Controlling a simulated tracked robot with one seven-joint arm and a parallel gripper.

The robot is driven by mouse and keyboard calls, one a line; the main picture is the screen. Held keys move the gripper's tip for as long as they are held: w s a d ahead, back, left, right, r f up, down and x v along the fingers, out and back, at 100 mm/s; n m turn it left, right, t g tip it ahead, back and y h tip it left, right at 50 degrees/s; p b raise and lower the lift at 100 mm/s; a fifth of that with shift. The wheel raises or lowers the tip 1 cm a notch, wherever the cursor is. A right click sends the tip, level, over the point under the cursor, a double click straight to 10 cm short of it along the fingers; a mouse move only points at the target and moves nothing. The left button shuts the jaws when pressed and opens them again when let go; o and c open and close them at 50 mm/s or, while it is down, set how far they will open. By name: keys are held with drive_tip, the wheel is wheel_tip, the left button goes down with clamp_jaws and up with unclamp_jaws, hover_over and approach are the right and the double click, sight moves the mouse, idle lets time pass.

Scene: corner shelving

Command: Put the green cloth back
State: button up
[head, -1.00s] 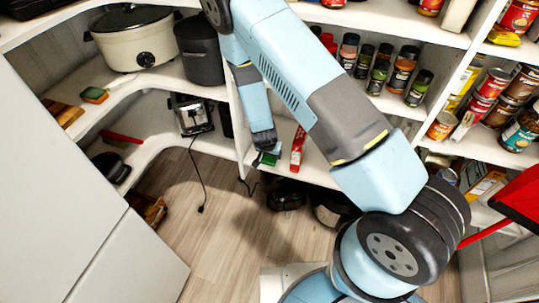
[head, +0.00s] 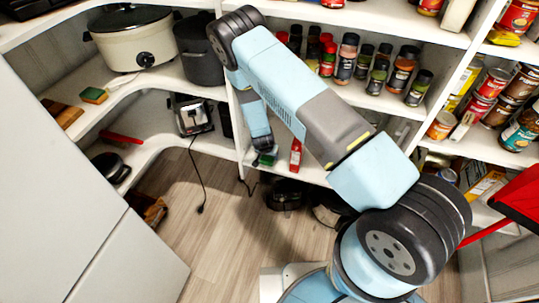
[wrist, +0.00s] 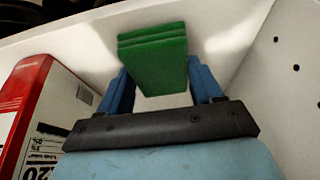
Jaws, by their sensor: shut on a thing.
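The green cloth (wrist: 155,62) is a folded, layered block between the two blue fingers of my gripper (wrist: 158,75) in the wrist view. My gripper is shut on it. In the head view my gripper (head: 264,147) reaches down to the lower white shelf (head: 318,172) in the middle bay, with the green cloth (head: 268,159) just at its tip. In the wrist view the cloth is close over the white shelf surface (wrist: 232,30); I cannot tell whether it touches.
A red and white box (wrist: 38,115) stands just left of my gripper in the wrist view; it also shows in the head view (head: 296,155). A white side panel (wrist: 290,90) is at the right. Spice jars (head: 380,70) fill the shelf above. Dark appliances (head: 287,195) sit below.

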drive_tip(key=o, duration=0.9)
drive_tip(key=shift+f, duration=0.1)
drive_tip(key=shift+o, duration=0.2)
drive_tip(key=v, duration=1.2)
drive_tip(key=shift+a, duration=0.1)
